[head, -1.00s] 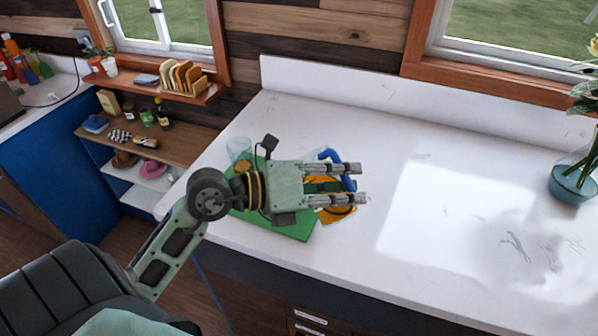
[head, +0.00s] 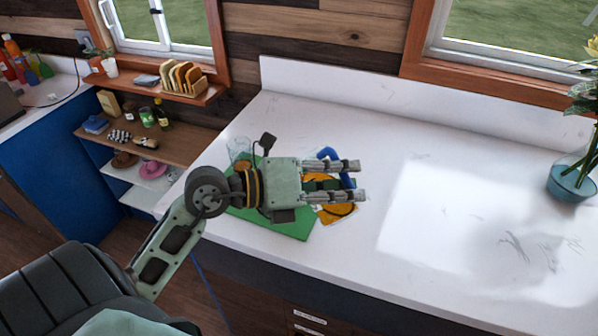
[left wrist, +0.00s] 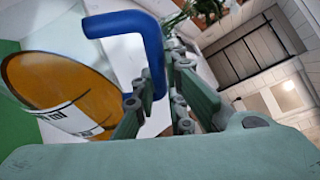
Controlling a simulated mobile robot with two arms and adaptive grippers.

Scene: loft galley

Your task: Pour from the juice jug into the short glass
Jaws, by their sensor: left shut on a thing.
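The juice jug (head: 338,213) has a clear body with orange juice, a pale label and a blue handle (head: 328,153). It stands mostly hidden under my left gripper (head: 358,180) in the head view. The left wrist view shows its orange body (left wrist: 60,92) and the blue handle (left wrist: 125,22) running down between my fingers. My left gripper is shut on the handle. A clear glass (head: 239,148), apparently the short glass, is behind my left wrist, partly hidden, with something orange-brown low at it. My right gripper is out of view.
A green board (head: 298,228) lies on the white counter (head: 410,150) under my wrist. The counter right of the jug is clear up to a teal vase (head: 572,182). Shelves with a toast rack (head: 183,78) and small goods stand at left.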

